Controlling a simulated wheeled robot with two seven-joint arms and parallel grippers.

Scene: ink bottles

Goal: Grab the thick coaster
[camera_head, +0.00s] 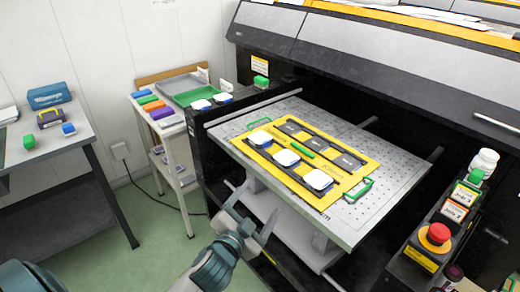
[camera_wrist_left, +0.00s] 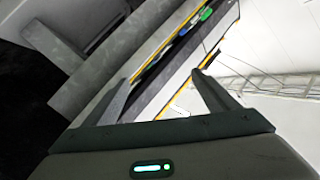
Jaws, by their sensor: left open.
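Three white rounded-square coasters sit in the yellow jig (camera_head: 330,203) on the flat bed: an upper one (camera_head: 260,139), a middle one (camera_head: 286,158) and a lower one (camera_head: 318,180). Two similar white pieces, one on the left (camera_head: 201,104) and one on the right (camera_head: 223,98), lie on the dark ledge left of the bed. I cannot tell which coaster is the thick one. My left gripper (camera_head: 255,206) is open and empty, low in front of the bed's left front edge and apart from the coasters. Its open fingers (camera_wrist_left: 160,79) also show in the left wrist view. My right gripper is not in view.
The perforated bed (camera_head: 373,205) has green handles (camera_head: 358,189) on the jig. The machine's cover (camera_head: 350,60) overhangs behind. A control box with a red button (camera_head: 438,233) and bottles stands at right.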

